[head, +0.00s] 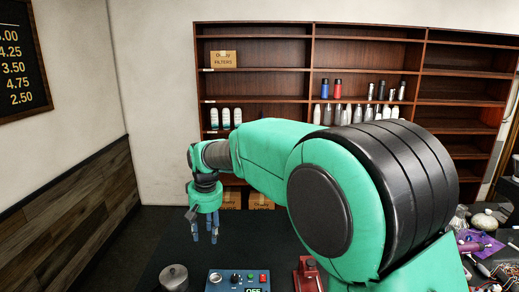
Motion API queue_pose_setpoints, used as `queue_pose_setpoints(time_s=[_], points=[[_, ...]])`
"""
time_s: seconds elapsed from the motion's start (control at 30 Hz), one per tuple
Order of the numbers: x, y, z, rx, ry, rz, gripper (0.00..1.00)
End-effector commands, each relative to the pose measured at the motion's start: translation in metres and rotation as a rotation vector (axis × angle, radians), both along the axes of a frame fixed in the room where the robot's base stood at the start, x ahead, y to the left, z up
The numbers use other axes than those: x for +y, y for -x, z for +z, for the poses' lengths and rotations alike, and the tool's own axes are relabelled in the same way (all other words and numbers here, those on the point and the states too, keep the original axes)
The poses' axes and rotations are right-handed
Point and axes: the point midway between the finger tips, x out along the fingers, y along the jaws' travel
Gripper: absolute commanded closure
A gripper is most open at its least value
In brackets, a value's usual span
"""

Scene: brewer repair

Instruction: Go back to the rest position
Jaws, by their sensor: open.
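My gripper (205,236) hangs from the end of my green and black arm, left of the middle in the head view. It points down, open, with nothing seen between its fingers. It appears above a blue box with a display and knobs (238,280) at the bottom edge. My arm reaches in from the right and hides part of the shelf and the counter.
A metal canister (174,277) and a red device (308,276) flank the blue box. Wires and small parts on a purple mat (482,246) clutter the right. A wooden shelf (265,84) with bottles and boxes stands behind. The left floor (120,240) looks clear.

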Motion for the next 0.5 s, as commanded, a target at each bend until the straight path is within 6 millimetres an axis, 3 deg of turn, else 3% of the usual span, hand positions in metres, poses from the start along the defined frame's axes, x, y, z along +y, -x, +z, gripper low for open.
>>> queue_pose_setpoints(time_s=[0.1,0.5], points=[[-0.035,0.013,0.019,-0.02,-0.009,-0.03,0.59],[-0.141,0.071,0.063,-0.086,-0.03,-0.124,0.59]])
